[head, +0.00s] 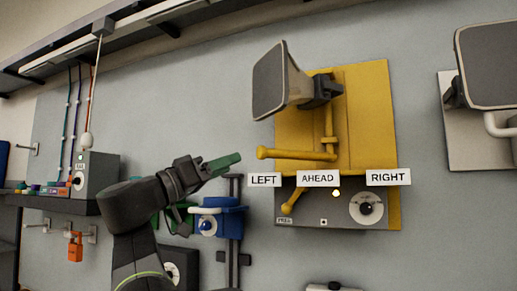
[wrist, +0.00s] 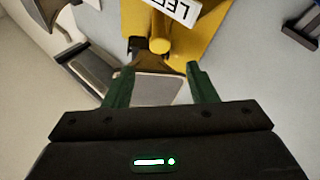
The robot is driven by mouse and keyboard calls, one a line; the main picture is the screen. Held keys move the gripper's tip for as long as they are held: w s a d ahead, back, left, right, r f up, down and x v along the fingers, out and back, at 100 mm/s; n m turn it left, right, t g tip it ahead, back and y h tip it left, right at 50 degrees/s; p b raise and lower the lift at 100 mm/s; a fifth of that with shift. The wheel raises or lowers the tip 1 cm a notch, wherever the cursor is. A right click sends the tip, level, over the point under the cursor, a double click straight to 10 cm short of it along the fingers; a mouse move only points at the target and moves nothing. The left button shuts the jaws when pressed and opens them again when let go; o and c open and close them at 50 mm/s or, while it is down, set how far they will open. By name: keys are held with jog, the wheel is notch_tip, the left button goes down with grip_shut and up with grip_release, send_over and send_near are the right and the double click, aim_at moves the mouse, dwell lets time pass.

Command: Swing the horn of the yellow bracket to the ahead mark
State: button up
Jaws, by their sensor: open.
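The yellow bracket (head: 365,115) is fixed to the grey wall panel, with a grey horn (head: 272,82) on a dark pivot. The horn is swung toward the left. A yellow handle bar (head: 290,154) sticks out to the left below the horn, above the LEFT label (head: 264,180). The AHEAD label (head: 318,178) is to its right, then the RIGHT label (head: 388,177). My gripper (head: 236,158) is open and empty, just left of the bar's rounded end. In the wrist view, that end (wrist: 159,46) shows beyond the open green fingertips (wrist: 160,68), apart from them.
A grey box with a dial (head: 366,208) and a yellow lever (head: 292,201) sits below the labels. A blue clamp-like fitting (head: 222,220) is below my gripper. Another horn (head: 490,65) on a white bracket is at right. Bare wall lies above my gripper.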

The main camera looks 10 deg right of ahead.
aim_at(259, 153)
jog(key=p+x, duration=0.4)
jog(key=x, duration=0.8)
jog(key=shift+d+p, duration=0.2)
jog(key=shift+p, duration=0.15)
jog(key=shift+c, duration=0.4)
grip_shut()
